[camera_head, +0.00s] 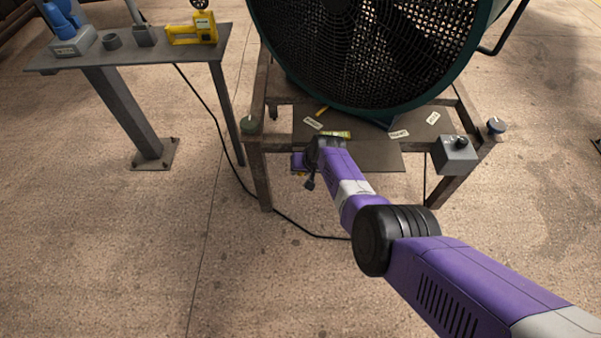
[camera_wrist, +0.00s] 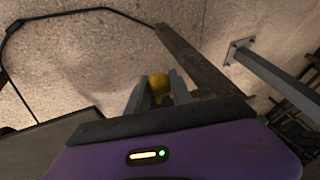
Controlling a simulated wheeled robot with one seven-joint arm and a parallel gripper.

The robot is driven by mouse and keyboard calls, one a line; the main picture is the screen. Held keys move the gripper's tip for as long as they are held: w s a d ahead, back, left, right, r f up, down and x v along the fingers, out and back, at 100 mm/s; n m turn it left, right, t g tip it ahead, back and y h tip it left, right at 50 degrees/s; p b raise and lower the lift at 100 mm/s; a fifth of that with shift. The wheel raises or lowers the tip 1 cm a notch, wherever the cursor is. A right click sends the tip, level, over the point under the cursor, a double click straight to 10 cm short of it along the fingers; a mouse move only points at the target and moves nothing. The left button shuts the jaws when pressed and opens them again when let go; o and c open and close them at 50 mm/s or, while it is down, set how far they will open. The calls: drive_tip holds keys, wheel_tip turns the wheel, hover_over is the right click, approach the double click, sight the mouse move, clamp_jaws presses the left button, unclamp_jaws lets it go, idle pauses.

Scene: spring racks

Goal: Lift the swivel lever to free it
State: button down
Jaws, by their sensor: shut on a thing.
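My gripper (camera_wrist: 157,92) shows in the wrist view with its two grey fingers on either side of a rounded yellow piece (camera_wrist: 158,82). The fingers are shut on this piece, which looks like the end of the swivel lever. The rest of the lever is hidden. In the head view my purple arm reaches down to the left front of the rusty stand (camera_head: 257,160), and a small bit of yellow (camera_head: 302,174) shows low beside my wrist. My wrist hides most of the fingers there.
A large dark green fan (camera_head: 375,50) stands on the stand above my wrist. A grey control box (camera_head: 456,155) is at the stand's right corner. A side table (camera_head: 130,52) with tools stands at the left. A black cable lies on the floor; the front floor is clear.

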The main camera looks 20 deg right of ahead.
drive_tip(key=shift+w+d+r, duration=0.15)
drive_tip(key=shift+w+r, duration=0.35)
drive_tip(key=shift+r, duration=0.3)
drive_tip(key=c, duration=1.2)
unclamp_jaws()
drive_tip(key=shift+o, duration=0.2)
drive_tip(key=shift+s+f, duration=0.15)
drive_tip(key=shift+f, duration=0.05)
drive_tip(key=p+v, duration=0.4)
drive_tip(key=v, duration=0.3)
drive_tip(key=shift+s+r+p, duration=0.2)
drive_tip(key=shift+r+p, duration=0.1)
drive_tip(key=shift+r, duration=0.05)
